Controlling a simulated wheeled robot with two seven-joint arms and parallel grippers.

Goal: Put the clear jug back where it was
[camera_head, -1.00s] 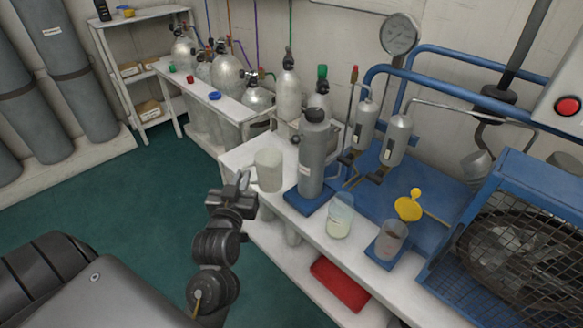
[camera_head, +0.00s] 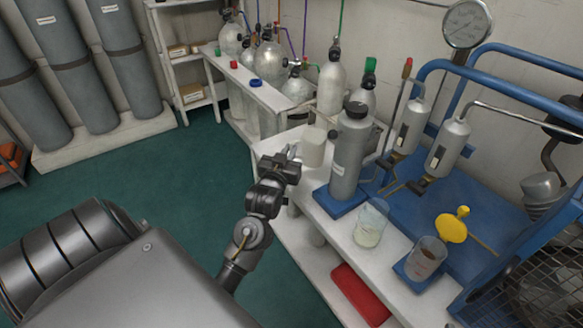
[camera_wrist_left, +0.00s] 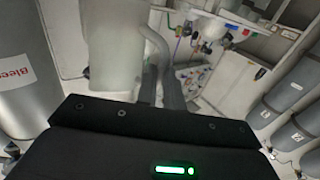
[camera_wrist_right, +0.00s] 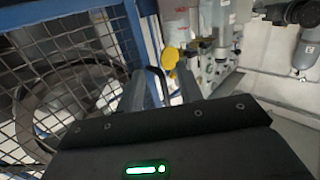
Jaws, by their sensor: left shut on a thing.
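The clear jug (camera_head: 313,147) looks frosty white and stands upright at the far left end of the white bench (camera_head: 322,238), left of a grey cylinder (camera_head: 350,150). I cannot tell whether its base touches the bench. My left gripper (camera_head: 291,153) is shut on the jug's handle. In the left wrist view, the jug (camera_wrist_left: 112,50) is left of the fingers (camera_wrist_left: 161,88), with its curved handle (camera_wrist_left: 158,48) between them. My right gripper (camera_wrist_right: 163,90) shows only in the right wrist view, its fingers apart near a blue-framed mesh guard (camera_wrist_right: 75,65).
The grey cylinder stands on a blue base close beside the jug. A red tray (camera_head: 360,293) lies below. Silver bottles (camera_head: 330,85) stand behind.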

